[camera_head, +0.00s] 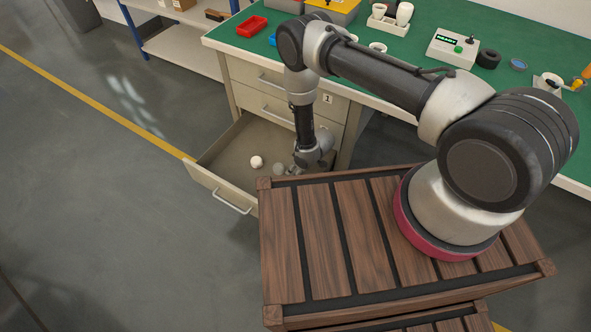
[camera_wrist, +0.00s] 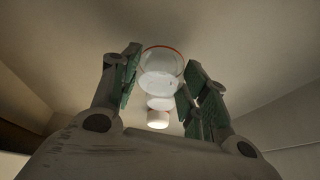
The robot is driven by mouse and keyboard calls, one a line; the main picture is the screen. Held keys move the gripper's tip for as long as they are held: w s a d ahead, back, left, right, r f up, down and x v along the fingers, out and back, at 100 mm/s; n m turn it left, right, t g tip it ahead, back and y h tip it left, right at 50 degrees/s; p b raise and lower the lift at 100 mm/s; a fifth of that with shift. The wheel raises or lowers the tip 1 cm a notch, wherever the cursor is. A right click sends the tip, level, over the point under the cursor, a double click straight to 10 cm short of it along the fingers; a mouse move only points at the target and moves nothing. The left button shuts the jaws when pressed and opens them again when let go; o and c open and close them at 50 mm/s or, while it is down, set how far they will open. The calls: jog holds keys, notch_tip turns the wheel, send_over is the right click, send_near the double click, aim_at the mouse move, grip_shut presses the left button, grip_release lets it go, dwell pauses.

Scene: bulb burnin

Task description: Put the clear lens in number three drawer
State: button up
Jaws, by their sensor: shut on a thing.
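The lowest drawer (camera_head: 213,184) of the bench stands pulled open. My gripper (camera_head: 299,169) is down inside it, toward its right side, partly hidden by my own wrist. In the wrist view my gripper (camera_wrist: 161,82) has its green-padded fingers on both sides of a clear round piece with an orange rim, the clear lens (camera_wrist: 162,60), and is shut on it. A pale, clear-looking round shape (camera_head: 280,168) shows beside the gripper in the head view; I cannot tell whether it is the lens. The open drawer's number is not visible.
A white ball-like thing (camera_head: 257,161) lies in the open drawer, left of my gripper. The green bench top (camera_head: 400,62) carries a red tray (camera_head: 252,27), cups and a tester box (camera_head: 454,48). Floor at left is clear.

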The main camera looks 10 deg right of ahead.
jog(key=shift+f, duration=0.6)
jog(key=shift+f, duration=0.1)
jog(key=o, duration=0.7)
jog(key=shift+o, duration=0.2)
jog(key=shift+r, duration=0.4)
jog(key=v, duration=1.1)
jog(key=shift+d+r, duration=0.15)
jog(key=shift+r, duration=0.1)
jog(key=shift+s, duration=0.1)
